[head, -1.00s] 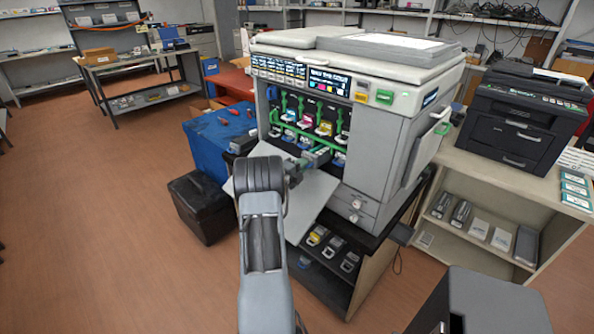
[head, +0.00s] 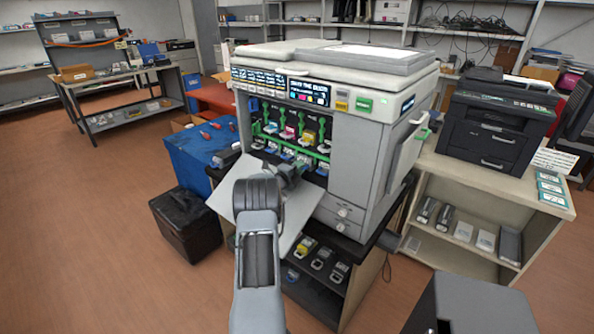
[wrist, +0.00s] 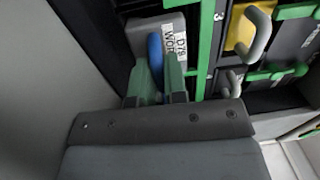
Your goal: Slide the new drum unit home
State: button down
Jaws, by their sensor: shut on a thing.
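The printer (head: 365,140) stands with its front door (head: 291,216) folded down and its bays open. Cartridges with coloured handles sit in the upper row and units with blue handles below. My gripper (wrist: 160,88) is shut on the blue handle (wrist: 155,52) of the drum unit (wrist: 143,32), a grey block with a white label. The unit's face shows at a bay beside a green rail (wrist: 206,50); its depth in the bay cannot be told. In the head view my gripper (head: 290,170) is in front of the lower row, and my arm hides part of the door.
A yellow cartridge (wrist: 240,30) and pale hooked handles stand close right of the gripper in the wrist view. A blue-covered table (head: 200,155) and black box (head: 187,224) are left of the printer. A shelf (head: 470,190) stands right. Open floor lies left.

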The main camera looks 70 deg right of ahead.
jog(key=shift+r, duration=0.1)
jog(key=c, duration=0.7)
grip_release()
jog(key=shift+a+f, duration=0.1)
jog(key=shift+f, duration=0.35)
jog(key=shift+a, duration=0.15)
jog(key=shift+p+v, duration=0.3)
jog(key=shift+v, duration=1.65)
jog(key=shift+p+v, duration=0.3)
jog(key=shift+v, duration=1.05)
jog(key=shift+r, duration=0.25)
